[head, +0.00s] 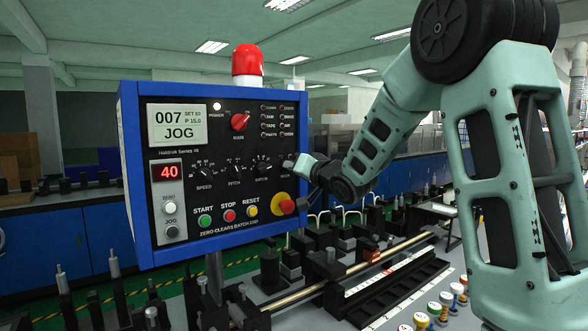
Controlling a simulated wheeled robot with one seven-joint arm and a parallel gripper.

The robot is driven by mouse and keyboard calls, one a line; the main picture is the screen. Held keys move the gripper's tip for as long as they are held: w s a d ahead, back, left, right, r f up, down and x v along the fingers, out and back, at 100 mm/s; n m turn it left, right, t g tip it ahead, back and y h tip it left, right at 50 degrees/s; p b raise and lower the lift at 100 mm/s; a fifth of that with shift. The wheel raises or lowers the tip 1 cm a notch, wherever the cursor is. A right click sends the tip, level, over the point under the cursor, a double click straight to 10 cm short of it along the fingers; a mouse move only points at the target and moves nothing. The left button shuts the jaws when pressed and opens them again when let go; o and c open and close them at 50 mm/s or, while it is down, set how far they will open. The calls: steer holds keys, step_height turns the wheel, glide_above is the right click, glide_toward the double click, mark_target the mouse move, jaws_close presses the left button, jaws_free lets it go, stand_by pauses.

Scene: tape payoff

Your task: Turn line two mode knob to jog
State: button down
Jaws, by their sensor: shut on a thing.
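The blue-framed control panel (218,215) stands left of centre, facing me at an angle. Its screen (178,125) reads "007" and "JOG". A row of black knobs crosses its middle, among them the speed knob (205,173) and the pitch knob (236,170). My gripper (290,167) is at the right end of this row, shut on what appears to be the mode knob. The fingers and wrist hide that knob, so its pointer cannot be read.
A red rotary knob (239,122) sits above the row. A red emergency button (287,207) is just below my gripper. Start (204,221), stop (230,215) and reset (251,210) buttons line the lower panel. Machine rails (350,265) and colored-top rolls (434,308) lie at lower right.

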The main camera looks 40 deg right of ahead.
steer(key=c, duration=1.5)
jaws_free()
steer(key=s+b, duration=0.3)
steer(key=s, duration=1.4)
steer(key=shift+s, duration=0.25)
steer(key=a+f+n+g+y, duration=0.1)
steer(key=a+f+n+g, duration=0.55)
steer(key=a+f, duration=1)
steer(key=s+a+f+n+g, duration=0.3)
steer(key=s+a, duration=0.4)
steer(key=s, duration=0.3)
steer(key=s+a+f+n+g, duration=0.4)
steer(key=s+a+g, duration=0.4)
steer(key=s, duration=0.3)
steer(key=shift+s+a+f, duration=0.2)
steer(key=shift+f, duration=0.7)
